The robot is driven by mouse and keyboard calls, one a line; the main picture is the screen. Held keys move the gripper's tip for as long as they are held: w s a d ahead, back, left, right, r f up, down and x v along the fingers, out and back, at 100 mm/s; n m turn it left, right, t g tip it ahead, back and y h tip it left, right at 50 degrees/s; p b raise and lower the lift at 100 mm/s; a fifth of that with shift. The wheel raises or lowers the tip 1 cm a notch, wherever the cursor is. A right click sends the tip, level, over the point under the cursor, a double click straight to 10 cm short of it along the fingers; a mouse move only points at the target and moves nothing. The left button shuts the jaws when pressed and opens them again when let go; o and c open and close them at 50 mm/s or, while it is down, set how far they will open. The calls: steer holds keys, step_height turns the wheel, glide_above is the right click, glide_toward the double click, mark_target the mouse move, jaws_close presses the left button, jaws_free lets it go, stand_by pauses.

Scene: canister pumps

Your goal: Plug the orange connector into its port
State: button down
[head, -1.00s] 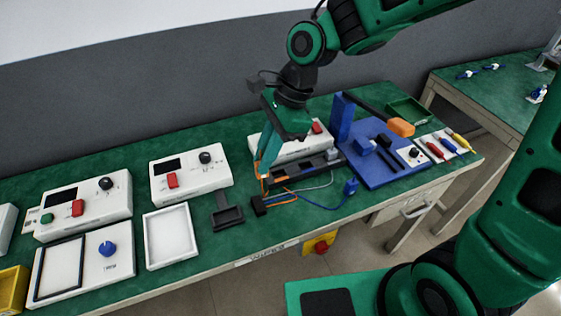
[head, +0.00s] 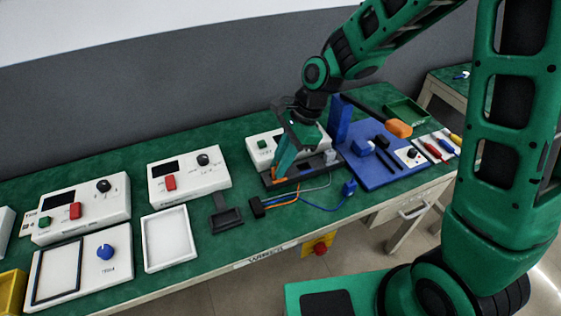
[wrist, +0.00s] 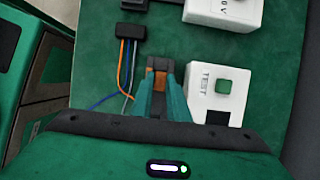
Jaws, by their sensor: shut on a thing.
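My gripper (head: 277,172) is shut on the orange connector (wrist: 158,84), which shows between the fingertips (wrist: 160,80) in the wrist view. In the head view it is low at the left end of a long dark fixture (head: 320,171). The fingers hide most of the connector, and I cannot tell whether it is seated in a port. Its orange cable (head: 284,202) runs to a black block (head: 257,207) on the bench. A blue connector (head: 349,187) lies at the bench's front on a blue cable. A grey connector (head: 331,156) sits at the fixture's right part.
A white unit with a green button (wrist: 225,86) stands right behind the fixture. A blue board (head: 385,172) with an upright blue post (head: 340,119) is to the right. White control boxes (head: 188,174) and a white tray (head: 168,237) stand to the left.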

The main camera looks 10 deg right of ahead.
steer(key=c, duration=1.7)
jaws_free()
steer(key=v, duration=1.2)
steer(key=shift+r, duration=0.1)
steer(key=shift+s, duration=0.15)
